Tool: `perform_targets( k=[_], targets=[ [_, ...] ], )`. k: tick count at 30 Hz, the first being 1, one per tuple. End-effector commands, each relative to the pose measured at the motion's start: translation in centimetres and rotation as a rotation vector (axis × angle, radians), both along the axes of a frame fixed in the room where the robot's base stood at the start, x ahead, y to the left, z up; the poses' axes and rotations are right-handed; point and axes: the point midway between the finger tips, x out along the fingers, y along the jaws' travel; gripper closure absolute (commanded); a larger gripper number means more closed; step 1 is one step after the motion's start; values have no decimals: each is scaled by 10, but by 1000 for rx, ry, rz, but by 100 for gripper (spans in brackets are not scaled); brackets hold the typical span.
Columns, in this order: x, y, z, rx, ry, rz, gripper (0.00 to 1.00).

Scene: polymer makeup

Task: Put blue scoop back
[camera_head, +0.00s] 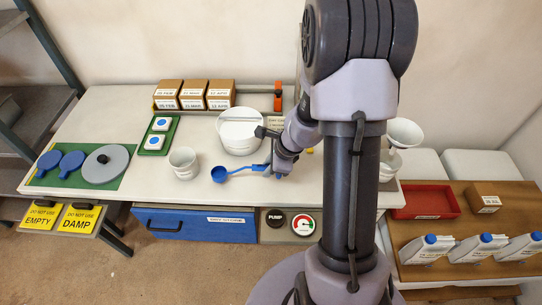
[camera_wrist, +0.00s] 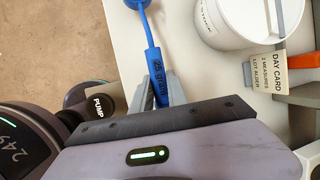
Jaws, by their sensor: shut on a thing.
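The blue scoop (camera_head: 220,174) has a round bowl and a long handle, and my gripper (camera_head: 275,167) is shut on the handle end. In the head view the bowl points left, over the front part of the white table. In the wrist view the blue scoop (camera_wrist: 152,48) runs up from between the fingers of my gripper (camera_wrist: 160,92), with lettering on its handle and the bowl cut off at the top. From these views I cannot tell whether the scoop touches the table.
A day card (camera_wrist: 285,72) is right of the tub. A blue drawer (camera_head: 195,224) is below the table front. A green mat (camera_head: 80,168) holds blue and grey discs.

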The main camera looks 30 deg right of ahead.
Motion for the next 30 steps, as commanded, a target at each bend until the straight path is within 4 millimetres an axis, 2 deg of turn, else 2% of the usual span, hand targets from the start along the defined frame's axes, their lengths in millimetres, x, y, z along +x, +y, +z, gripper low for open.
perform_targets(
  k=[2,8,13,18,19,22,30],
  targets=[
    [0,1,-4,0,0,0,100],
    [-3,7,-41,-1,1,-10,100],
    [-3,7,-36,-1,0,-11,100],
    [-3,7,-40,-1,0,-11,100],
    [-3,7,-40,0,1,-11,79],
    [-3,7,-38,0,1,-11,60],
    [-3,7,-38,0,1,-11,59]
  ],
)
